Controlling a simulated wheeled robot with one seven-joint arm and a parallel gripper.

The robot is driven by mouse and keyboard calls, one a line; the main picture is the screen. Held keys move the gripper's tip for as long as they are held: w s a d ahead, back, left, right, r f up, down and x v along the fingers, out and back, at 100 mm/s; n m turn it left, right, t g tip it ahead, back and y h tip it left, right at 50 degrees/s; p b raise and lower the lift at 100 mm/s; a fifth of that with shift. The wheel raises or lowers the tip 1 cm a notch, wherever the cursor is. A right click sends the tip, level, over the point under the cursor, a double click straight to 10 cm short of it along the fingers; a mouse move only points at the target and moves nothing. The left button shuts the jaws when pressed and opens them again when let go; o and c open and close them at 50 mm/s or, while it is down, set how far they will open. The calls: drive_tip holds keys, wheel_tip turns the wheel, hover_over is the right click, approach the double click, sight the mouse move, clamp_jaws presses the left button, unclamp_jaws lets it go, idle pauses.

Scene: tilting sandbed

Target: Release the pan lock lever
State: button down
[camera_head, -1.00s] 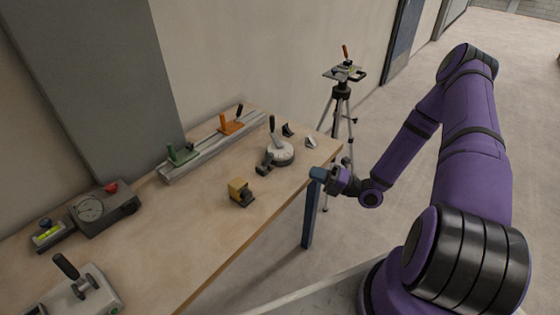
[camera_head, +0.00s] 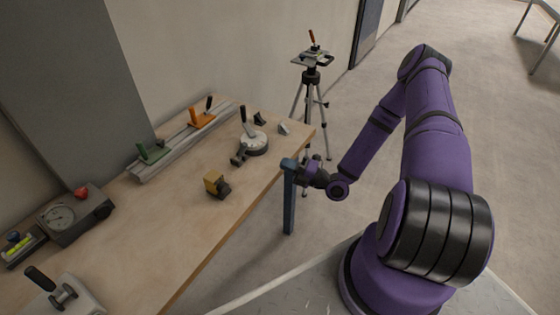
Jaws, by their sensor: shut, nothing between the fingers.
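A tripod (camera_head: 311,78) stands on the floor past the far end of the bench, with a small flat head (camera_head: 312,58) on top. An upright lever with an orange-red grip (camera_head: 312,37) rises from the head. A small dark handle (camera_head: 324,103) juts from the tripod's column. I cannot tell which of these is the pan lock lever. My gripper (camera_head: 290,164) is shut and empty at the bench's right edge, nearer to me than the tripod and well below its head. It is small in the view, and its fingertips are hard to make out.
A blue leg (camera_head: 289,205) stands below my gripper. Floor right of the tripod is clear.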

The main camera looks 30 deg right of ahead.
approach(241, 152)
drive_tip(key=w+a+r, duration=0.2)
drive_tip(key=w, duration=0.1)
drive_tip(key=w+r, duration=0.1)
drive_tip(key=r, duration=0.1)
drive_tip(key=shift+w+a, duration=0.3)
drive_tip(key=shift+a, duration=0.1)
